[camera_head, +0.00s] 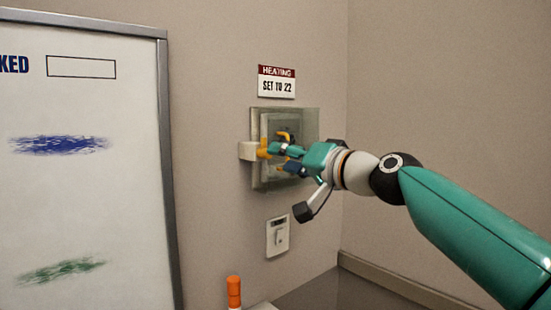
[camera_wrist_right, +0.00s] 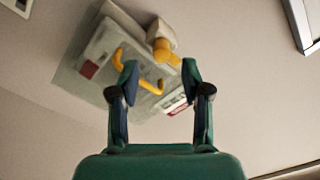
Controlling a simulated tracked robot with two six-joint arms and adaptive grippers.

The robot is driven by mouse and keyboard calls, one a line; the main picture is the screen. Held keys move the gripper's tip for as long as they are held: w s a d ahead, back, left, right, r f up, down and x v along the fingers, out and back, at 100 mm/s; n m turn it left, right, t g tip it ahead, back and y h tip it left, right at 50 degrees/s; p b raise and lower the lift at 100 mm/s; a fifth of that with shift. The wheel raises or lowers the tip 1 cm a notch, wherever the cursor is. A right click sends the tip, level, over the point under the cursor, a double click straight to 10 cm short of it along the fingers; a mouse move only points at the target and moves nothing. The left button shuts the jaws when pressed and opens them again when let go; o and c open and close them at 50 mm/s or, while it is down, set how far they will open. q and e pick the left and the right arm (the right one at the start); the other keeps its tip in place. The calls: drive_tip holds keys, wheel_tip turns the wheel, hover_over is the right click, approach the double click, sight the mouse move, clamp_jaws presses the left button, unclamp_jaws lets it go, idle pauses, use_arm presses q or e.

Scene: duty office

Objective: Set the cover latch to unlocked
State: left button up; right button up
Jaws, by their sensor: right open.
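A clear cover (camera_head: 311,122) stands over a grey panel on the wall. The cover latch, a pale block (camera_head: 246,151) with an orange knob (camera_head: 262,150), sits at its left edge. In the right wrist view the latch's knob (camera_wrist_right: 163,50) shows just beyond the fingertips, near the right finger. A yellow curved handle (camera_head: 284,135) is on the panel; it also shows in the wrist view (camera_wrist_right: 150,87), partly behind the left finger. My right gripper (camera_head: 274,158) is open, with its fingertips close to the knob; I cannot tell whether they touch. My left gripper is out of view.
A sign (camera_head: 276,81) reading "HEATING SET TO 22" hangs above the cover. A small wall switch (camera_head: 277,237) is below it. A whiteboard (camera_head: 90,190) stands at the left. An orange-topped object (camera_head: 234,291) is at the bottom. The wall right of the cover is bare.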

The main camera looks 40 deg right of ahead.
drive_tip(key=s, duration=0.7)
drive_tip(key=shift+s+d, duration=0.25)
drive_tip(key=shift+s, duration=0.15)
drive_tip(key=shift+f, duration=0.1)
